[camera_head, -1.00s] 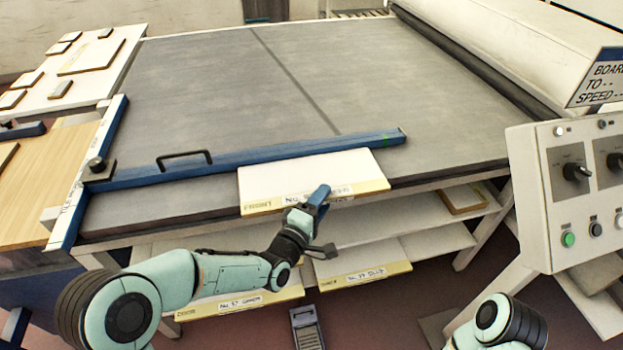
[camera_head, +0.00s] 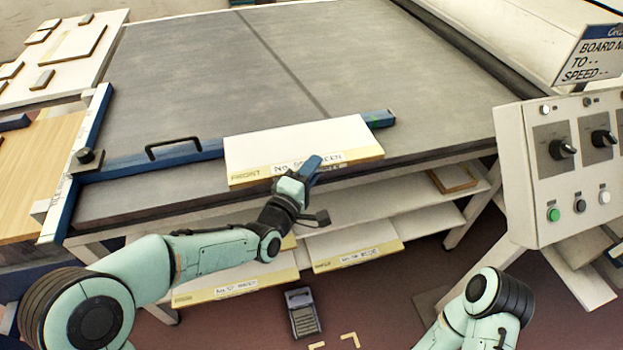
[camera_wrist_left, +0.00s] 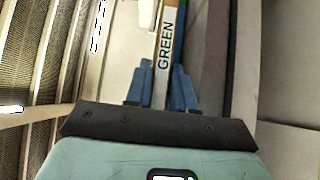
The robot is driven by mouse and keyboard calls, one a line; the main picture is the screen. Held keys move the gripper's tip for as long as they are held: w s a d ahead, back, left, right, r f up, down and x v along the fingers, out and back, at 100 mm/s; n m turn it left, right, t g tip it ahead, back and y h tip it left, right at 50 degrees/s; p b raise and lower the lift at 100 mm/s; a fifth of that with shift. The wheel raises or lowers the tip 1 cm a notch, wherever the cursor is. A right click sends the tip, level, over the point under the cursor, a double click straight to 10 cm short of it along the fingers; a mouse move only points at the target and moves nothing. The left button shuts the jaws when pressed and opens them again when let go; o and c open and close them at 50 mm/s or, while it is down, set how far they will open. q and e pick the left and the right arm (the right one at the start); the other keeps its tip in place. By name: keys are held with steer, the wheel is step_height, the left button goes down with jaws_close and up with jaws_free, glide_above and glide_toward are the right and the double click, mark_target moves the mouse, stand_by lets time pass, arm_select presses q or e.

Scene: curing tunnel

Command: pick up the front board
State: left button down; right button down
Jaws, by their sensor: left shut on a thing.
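The front board (camera_head: 290,143) is a white panel with a yellow front edge that carries a "FRONT" mark and a handwritten label. It is over the near edge of the grey belt table (camera_head: 215,75) and covers part of the blue bar (camera_head: 195,154). My left gripper (camera_head: 312,168) is shut on the board's near edge, right of its middle. In the left wrist view the blue fingers (camera_wrist_left: 165,85) are on both sides of the board's edge (camera_wrist_left: 166,45), where "GREEN" is readable. My right arm shows at the bottom right; its gripper is out of view.
Two more labelled boards lie on the shelf below, one at the left (camera_head: 230,287) and one in the middle (camera_head: 352,248). A control panel (camera_head: 568,165) stands at the right. A white machine hood (camera_head: 520,30) spans the far right. The belt behind the bar is clear.

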arm_select(q)
step_height(320, 180, up, 15)
steer(key=p, duration=0.1)
stand_by(0.4)
